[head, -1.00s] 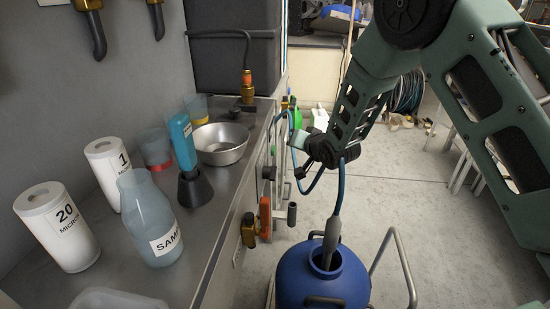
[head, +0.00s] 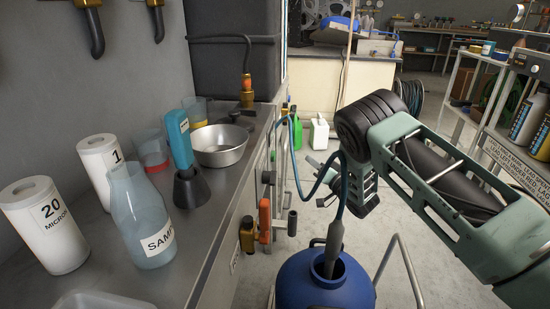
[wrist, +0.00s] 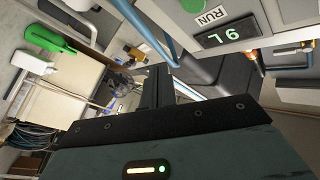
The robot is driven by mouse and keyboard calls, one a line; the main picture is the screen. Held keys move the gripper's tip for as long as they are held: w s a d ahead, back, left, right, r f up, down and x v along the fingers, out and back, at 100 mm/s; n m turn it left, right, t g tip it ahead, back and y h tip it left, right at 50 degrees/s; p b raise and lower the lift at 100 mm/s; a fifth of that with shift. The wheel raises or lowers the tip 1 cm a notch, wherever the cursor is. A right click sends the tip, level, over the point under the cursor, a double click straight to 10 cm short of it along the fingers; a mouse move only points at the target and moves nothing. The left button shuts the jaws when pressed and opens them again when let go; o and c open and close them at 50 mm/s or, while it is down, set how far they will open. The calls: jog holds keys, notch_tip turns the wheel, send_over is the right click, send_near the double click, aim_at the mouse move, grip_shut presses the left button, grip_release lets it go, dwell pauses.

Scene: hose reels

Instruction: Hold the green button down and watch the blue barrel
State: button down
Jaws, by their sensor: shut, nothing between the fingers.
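The blue barrel (head: 322,290) stands on the floor at the bottom centre of the head view, with a grey nozzle on a blue hose (head: 340,205) in its open mouth. The liquid level inside cannot be made out. The green button (wrist: 190,4) shows only in part at the top edge of the wrist view, beside a RUN label (wrist: 210,18) and a small lit display (wrist: 219,37). My gripper (wrist: 156,80) is shut and empty, below the button in that view and apart from it. In the head view my arm hides most of the gripper.
A steel bench (head: 215,215) on the left holds a sample bottle (head: 142,220), filter cartridges and a steel bowl (head: 220,145). An orange handle (head: 265,220) sticks out from the bench front. A shelf rack (head: 480,80) stands at right.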

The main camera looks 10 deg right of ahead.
aim_at(274, 157)
jog(key=w+a+b, duration=0.2)
jog(key=a, duration=0.6)
jog(key=shift+w, duration=0.35)
jog(key=shift+a, duration=0.15)
dwell(1.6)
jog(key=shift+w+a, duration=0.1)
jog(key=shift+a, duration=0.2)
jog(key=shift+w+a, duration=0.15)
jog(key=shift+a, duration=0.45)
dwell(4.2)
